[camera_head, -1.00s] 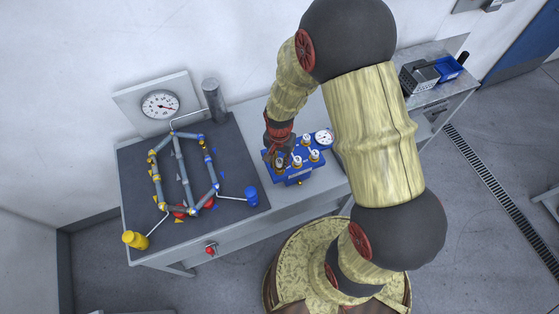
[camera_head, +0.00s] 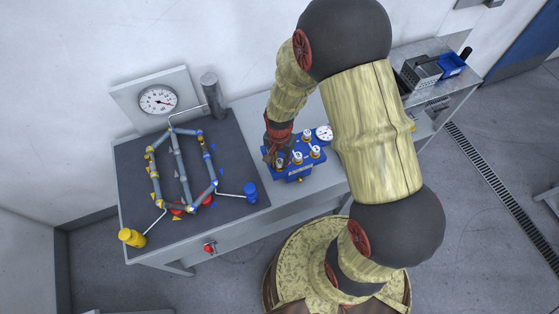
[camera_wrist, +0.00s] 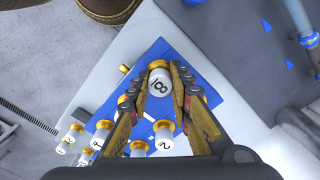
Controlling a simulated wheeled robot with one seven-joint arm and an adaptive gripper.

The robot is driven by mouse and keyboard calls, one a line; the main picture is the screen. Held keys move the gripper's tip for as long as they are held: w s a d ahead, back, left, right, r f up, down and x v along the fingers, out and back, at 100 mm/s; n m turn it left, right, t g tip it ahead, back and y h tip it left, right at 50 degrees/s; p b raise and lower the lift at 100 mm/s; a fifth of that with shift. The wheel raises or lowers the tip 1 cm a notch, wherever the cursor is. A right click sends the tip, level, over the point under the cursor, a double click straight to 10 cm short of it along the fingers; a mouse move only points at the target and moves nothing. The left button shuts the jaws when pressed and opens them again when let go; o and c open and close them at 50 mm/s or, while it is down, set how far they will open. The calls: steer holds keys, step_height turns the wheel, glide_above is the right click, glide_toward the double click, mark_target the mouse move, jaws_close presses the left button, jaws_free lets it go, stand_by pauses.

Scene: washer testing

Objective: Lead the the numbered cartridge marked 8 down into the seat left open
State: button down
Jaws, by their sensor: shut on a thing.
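The cartridge marked 8 (camera_wrist: 160,82), white with a gold rim, is between the two fingers of my gripper (camera_wrist: 159,76) in the wrist view. My gripper is shut on it, over the blue block (camera_wrist: 160,52). In the head view my gripper (camera_head: 274,160) is at the left end of the blue block (camera_head: 294,174). Whether the cartridge's lower end is inside a seat cannot be told; the cartridge and my fingers hide what is under it.
Several other white numbered cartridges stand on the block, including one marked 2 (camera_wrist: 164,140) close to my fingers. A small gauge (camera_head: 324,133) is at the block's right. A dark board with a pipe loop (camera_head: 185,170) lies to the left, with a blue knob (camera_head: 250,190).

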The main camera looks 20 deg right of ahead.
steer(key=shift+f, duration=0.1)
steer(key=c, duration=1.5)
jaws_free()
steer(key=shift+c, duration=0.2)
step_height(320, 180, up, 12)
step_height(320, 180, up, 7)
steer(key=p, duration=0.5)
glide_above(280, 162)
steer(key=shift+w, duration=0.1)
